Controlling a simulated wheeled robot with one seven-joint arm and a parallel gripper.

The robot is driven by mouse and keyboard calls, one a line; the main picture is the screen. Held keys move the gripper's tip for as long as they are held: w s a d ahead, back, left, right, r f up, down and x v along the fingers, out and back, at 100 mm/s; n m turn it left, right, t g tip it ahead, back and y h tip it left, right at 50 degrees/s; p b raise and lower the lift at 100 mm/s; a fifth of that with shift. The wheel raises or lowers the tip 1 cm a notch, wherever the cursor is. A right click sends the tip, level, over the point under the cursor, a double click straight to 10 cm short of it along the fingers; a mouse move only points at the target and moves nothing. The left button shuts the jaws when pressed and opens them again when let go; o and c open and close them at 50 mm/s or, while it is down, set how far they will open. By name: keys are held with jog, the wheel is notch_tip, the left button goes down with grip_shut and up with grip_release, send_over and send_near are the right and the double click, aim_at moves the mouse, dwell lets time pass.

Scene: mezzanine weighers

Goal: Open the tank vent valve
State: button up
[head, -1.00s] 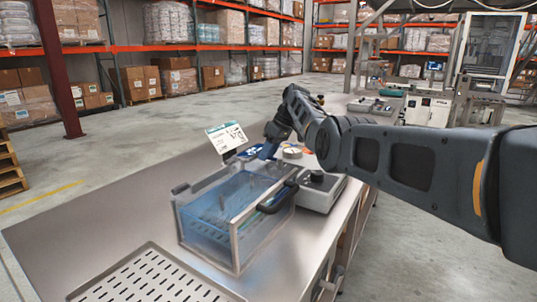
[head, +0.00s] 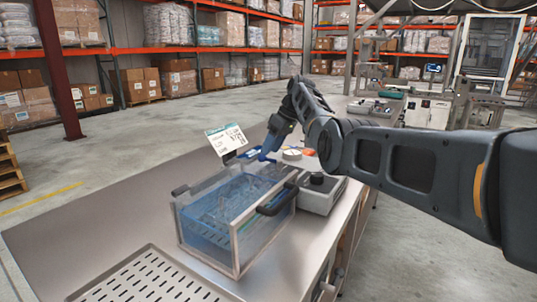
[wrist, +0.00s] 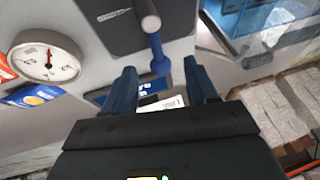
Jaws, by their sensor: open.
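The tank (head: 238,222) is a clear box with blue liquid and dark handles, on the steel bench in the head view. A small lever with a grey rod (wrist: 149,20) and a blue rounded end (wrist: 160,66) shows in the wrist view; it looks like the vent valve, but I cannot be sure. My gripper (wrist: 163,86) is open, its two blue fingers on either side of the lever's blue end, with no visible grip. In the head view my gripper (head: 267,150) is behind the tank, beside the label card (head: 226,139). The lever is not clear there.
A round dial gauge (wrist: 45,62) is left of my fingers in the wrist view. A grey unit with a black knob (head: 318,184) stands right of the tank. A slotted tray (head: 150,278) lies in front. The bench's left part is clear.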

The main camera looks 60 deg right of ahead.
jog(key=shift+v, duration=2.15)
